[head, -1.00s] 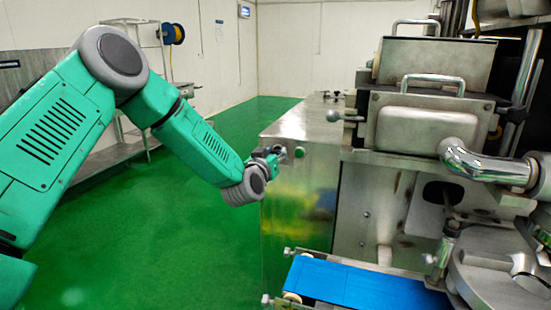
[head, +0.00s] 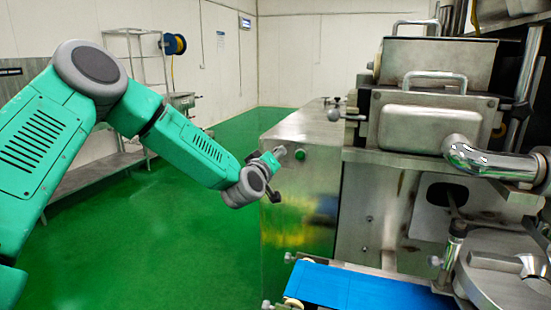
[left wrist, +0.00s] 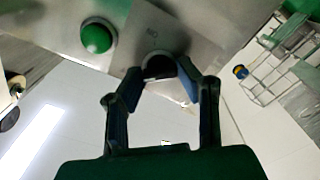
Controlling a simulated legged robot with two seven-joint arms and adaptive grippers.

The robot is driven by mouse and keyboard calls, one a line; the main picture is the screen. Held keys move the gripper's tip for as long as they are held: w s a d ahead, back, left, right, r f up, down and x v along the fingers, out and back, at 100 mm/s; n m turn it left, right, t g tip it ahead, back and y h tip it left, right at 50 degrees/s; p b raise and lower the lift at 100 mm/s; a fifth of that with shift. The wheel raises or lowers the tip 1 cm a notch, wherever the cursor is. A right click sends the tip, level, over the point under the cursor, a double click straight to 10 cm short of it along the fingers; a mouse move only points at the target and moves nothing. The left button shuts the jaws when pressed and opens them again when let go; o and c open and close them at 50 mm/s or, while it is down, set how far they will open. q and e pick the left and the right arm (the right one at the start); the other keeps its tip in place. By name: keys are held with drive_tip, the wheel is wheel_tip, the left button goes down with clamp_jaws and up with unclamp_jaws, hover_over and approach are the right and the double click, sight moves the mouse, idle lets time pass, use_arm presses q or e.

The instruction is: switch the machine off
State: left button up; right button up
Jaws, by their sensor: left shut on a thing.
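The machine's steel cabinet (head: 300,205) stands right of my left arm in the head view. A green round button (head: 301,154) is on its front panel, and shows again in the left wrist view (left wrist: 97,37). A dark round knob (left wrist: 158,66) sits on the same panel beside the button, below a small dark marking. My left gripper (head: 270,166) is at the panel, left of the green button. In the left wrist view its two fingers (left wrist: 160,76) are closed around the knob, one on each side. The knob's setting cannot be read. My right gripper is not in view.
A blue conveyor belt (head: 365,289) runs low in front of the machine. Metal housings with handles (head: 425,120) and a pipe stand at right. A steel side table (head: 100,172) and rack are behind my left arm. Green floor between them is clear.

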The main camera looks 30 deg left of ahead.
use_arm(q)
drive_tip(key=shift+s+f, duration=0.1)
drive_tip(key=shift+f, duration=0.4)
drive_tip(key=o, duration=1.1)
drive_tip(key=shift+o, duration=0.2)
drive_tip(key=shift+w, duration=0.25)
drive_tip(key=shift+r, duration=0.15)
drive_tip(key=v, duration=1.2)
drive_tip(key=shift+a, duration=0.15)
